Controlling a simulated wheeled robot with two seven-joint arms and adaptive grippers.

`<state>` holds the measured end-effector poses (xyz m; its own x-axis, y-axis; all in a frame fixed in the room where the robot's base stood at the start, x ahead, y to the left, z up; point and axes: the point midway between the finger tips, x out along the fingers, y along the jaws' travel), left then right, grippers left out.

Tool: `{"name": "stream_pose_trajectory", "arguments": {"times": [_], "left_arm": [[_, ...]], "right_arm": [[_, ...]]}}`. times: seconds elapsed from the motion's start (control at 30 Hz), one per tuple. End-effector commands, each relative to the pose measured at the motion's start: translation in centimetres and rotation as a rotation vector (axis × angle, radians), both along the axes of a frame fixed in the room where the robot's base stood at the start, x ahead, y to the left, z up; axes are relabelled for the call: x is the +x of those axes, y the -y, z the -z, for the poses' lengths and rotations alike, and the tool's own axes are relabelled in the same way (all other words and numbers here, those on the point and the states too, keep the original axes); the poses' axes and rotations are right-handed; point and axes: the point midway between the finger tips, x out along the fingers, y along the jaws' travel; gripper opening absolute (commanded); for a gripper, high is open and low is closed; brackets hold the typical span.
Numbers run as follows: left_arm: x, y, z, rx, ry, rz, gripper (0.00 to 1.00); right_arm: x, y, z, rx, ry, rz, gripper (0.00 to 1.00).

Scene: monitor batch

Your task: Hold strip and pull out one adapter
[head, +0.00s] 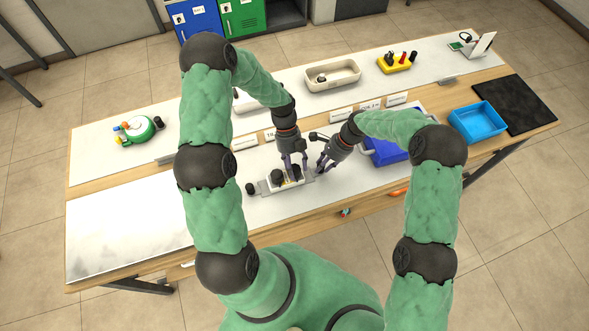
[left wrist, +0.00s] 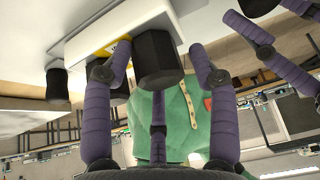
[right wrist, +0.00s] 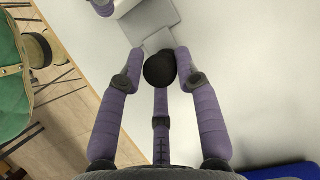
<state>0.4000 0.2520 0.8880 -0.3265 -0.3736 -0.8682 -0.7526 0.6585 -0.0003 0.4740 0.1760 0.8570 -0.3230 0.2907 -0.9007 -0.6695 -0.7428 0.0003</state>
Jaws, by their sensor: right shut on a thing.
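The white strip (head: 287,184) lies on a grey plate on the table and carries black adapters. One adapter (left wrist: 157,60) stands between the fingers of my left gripper (left wrist: 162,62), with gaps beside it; the left gripper (head: 291,172) is open over the strip from above. My right gripper (head: 320,167) is at the strip's right end. In the right wrist view it (right wrist: 158,72) is shut on a dark round knob (right wrist: 160,68) at the narrow end of the strip's grey plate (right wrist: 152,22). The knob's lower part is hidden.
A blue bin (head: 385,152) is close right of my right gripper. A light-blue tray (head: 478,122) and black mat (head: 515,106) are farther right.

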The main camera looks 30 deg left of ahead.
Motion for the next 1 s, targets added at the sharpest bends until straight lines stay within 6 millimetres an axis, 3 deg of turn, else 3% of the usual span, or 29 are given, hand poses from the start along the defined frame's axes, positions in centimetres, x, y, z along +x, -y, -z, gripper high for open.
{"name": "stream_pose_trajectory", "arguments": {"times": [0.03,0.17,0.73,0.77,1.0], "left_arm": [[-0.1,0.1,0.1,-0.003,-0.005,0.001,0.48],[-0.1,0.2,0.0,-0.002,-0.003,0.000,0.14],[0.2,0.2,-0.6,-0.002,0.003,0.000,0.14],[0.2,0.2,-0.6,-0.002,0.003,0.000,0.08],[0.3,0.1,-1.4,-0.001,0.005,0.000,0.07]], "right_arm": [[0.0,-0.1,0.0,0.000,0.000,0.001,0.00],[0.0,-0.1,0.0,0.001,-0.001,0.002,0.00],[-0.3,-0.2,0.1,-0.001,-0.006,0.000,0.00],[-0.3,-0.2,0.1,0.000,-0.007,0.000,0.00],[-0.4,-0.2,0.1,-0.001,-0.008,-0.002,0.00]]}}
